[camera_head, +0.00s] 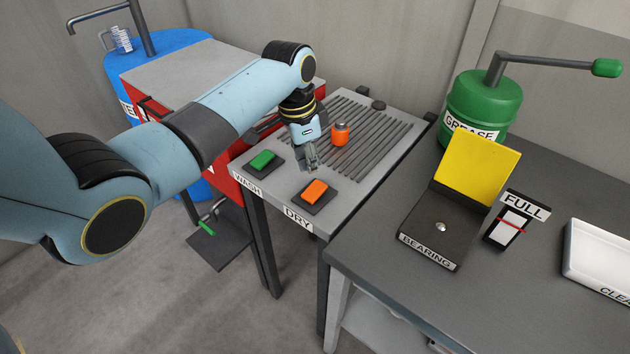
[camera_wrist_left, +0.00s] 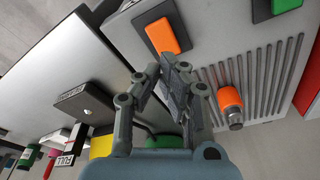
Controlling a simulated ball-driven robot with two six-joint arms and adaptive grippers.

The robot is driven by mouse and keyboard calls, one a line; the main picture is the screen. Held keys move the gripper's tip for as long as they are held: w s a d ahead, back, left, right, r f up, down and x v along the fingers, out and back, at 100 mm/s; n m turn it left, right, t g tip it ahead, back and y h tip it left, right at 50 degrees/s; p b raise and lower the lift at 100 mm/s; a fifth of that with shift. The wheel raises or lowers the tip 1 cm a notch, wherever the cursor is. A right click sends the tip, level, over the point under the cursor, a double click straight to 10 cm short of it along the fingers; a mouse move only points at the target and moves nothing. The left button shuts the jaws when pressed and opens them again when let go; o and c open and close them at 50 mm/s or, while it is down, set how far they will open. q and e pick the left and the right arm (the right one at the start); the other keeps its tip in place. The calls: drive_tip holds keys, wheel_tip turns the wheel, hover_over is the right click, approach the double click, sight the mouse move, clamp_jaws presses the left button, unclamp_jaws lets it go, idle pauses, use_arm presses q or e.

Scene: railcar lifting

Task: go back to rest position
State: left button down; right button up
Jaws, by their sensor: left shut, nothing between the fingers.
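My left gripper (camera_head: 313,168) hangs over the front of the grey wash table, between the green WASH button (camera_head: 263,160) and the orange DRY button (camera_head: 315,191). Its fingers are closed with nothing between them, apart from the buttons as far as I can tell. In the left wrist view the fingers (camera_wrist_left: 168,70) point toward the orange button (camera_wrist_left: 162,36). An orange cylindrical part with a metal end (camera_head: 341,134) stands on the ribbed rack behind the gripper. It also shows in the left wrist view (camera_wrist_left: 231,106). My right gripper is not in view.
A red cabinet (camera_head: 285,94) and a blue drum (camera_head: 165,42) stand left of the rack. The dark bench (camera_head: 480,285) on the right holds a green grease drum (camera_head: 481,105), a BEARING stand with yellow plate (camera_head: 477,167), a FULL gauge (camera_head: 507,228) and a white tray (camera_head: 598,250).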

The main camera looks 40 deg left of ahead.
use_arm(q)
drive_tip(key=shift+s+f, duration=0.1)
idle(0.4)
drive_tip(key=s+d+r+n+t+y, duration=0.15)
drive_tip(key=s+r, duration=0.25)
drive_tip(key=s, duration=0.5)
drive_tip(key=s+d+r+n, duration=0.1)
drive_tip(key=s+r+n, duration=0.15)
drive_tip(key=s, duration=0.55)
drive_tip(key=s+d+r+n+t, duration=0.15)
drive_tip(key=s+r, duration=0.25)
drive_tip(key=s, duration=0.5)
drive_tip(key=s+a+f+g+b, duration=0.15)
drive_tip(key=f+b, duration=0.45)
drive_tip(key=f, duration=1.3)
drive_tip(key=a+f+g+b, duration=0.15)
drive_tip(key=f+b, duration=0.55)
drive_tip(key=f, duration=1.3)
drive_tip(key=s+f+b, duration=0.5)
drive_tip(key=s+f, duration=0.4)
drive_tip(key=f, duration=0.4)
drive_tip(key=s+a+f+b, duration=0.1)
drive_tip(key=s+f+b, duration=0.4)
drive_tip(key=s+f, duration=0.5)
wheel_tip(320, 180, down, 4)
drive_tip(key=shift+r+n, duration=0.1)
drive_tip(key=shift+n, duration=0.35)
drive_tip(key=shift+w, duration=0.2)
